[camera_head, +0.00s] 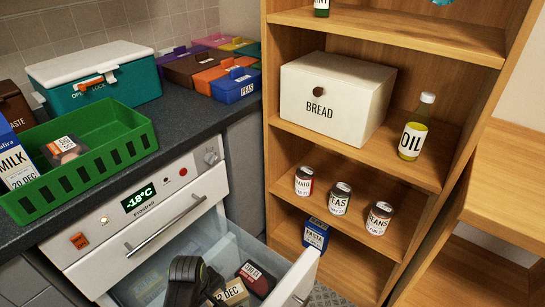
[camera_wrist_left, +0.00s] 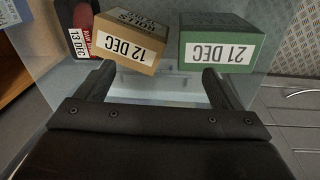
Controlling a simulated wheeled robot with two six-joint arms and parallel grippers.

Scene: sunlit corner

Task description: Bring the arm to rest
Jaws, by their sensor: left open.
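My left gripper (camera_wrist_left: 158,76) is open, with nothing between its two dark fingers in the left wrist view. It is over the open freezer drawer (camera_head: 296,280). In the wrist view, a tan box (camera_wrist_left: 131,40) dated 12 DEC and a green box (camera_wrist_left: 217,42) dated 21 DEC lie beyond the fingertips. A dark red package (camera_wrist_left: 76,28) dated 13 DEC is at the upper left. In the head view, a dark part of my left arm (camera_head: 188,278) shows at the bottom, beside the tan box (camera_head: 233,292). It hides part of the drawer. My right gripper is not in view.
The freezer front (camera_head: 140,215) reads -18°C. A green crate (camera_head: 95,165) holding a milk carton (camera_head: 14,160) stands on the counter, near a teal cooler box (camera_head: 95,84). The shelf unit (camera_head: 400,170) on the right holds a bread box (camera_head: 335,98), an oil bottle (camera_head: 415,128) and several cans.

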